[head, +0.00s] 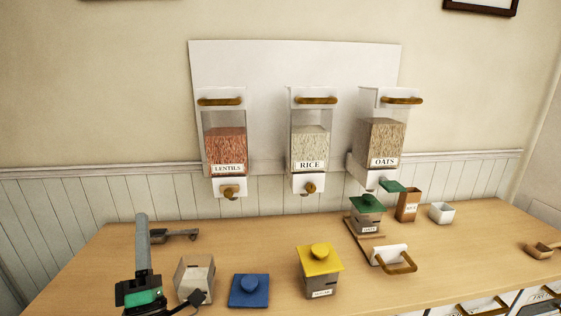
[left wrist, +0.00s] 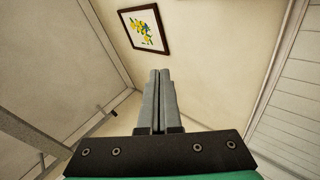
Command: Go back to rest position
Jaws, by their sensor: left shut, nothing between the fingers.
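My left gripper (head: 141,217) stands upright at the front left of the counter in the head view, its grey fingers pointing up. In the left wrist view its two fingers (left wrist: 160,73) lie together with nothing between them. They point toward the bare wall and a framed picture, apart from any object. My right gripper is not in view.
Lentils (head: 226,148), rice (head: 310,145) and oats (head: 382,140) dispensers hang on a white panel. An open container (head: 193,276), blue lid (head: 249,291), yellow-lidded jar (head: 319,271) and green-lidded jar (head: 367,217) occupy the wooden counter (head: 270,240). A dark utensil (head: 176,235) lies behind my left gripper.

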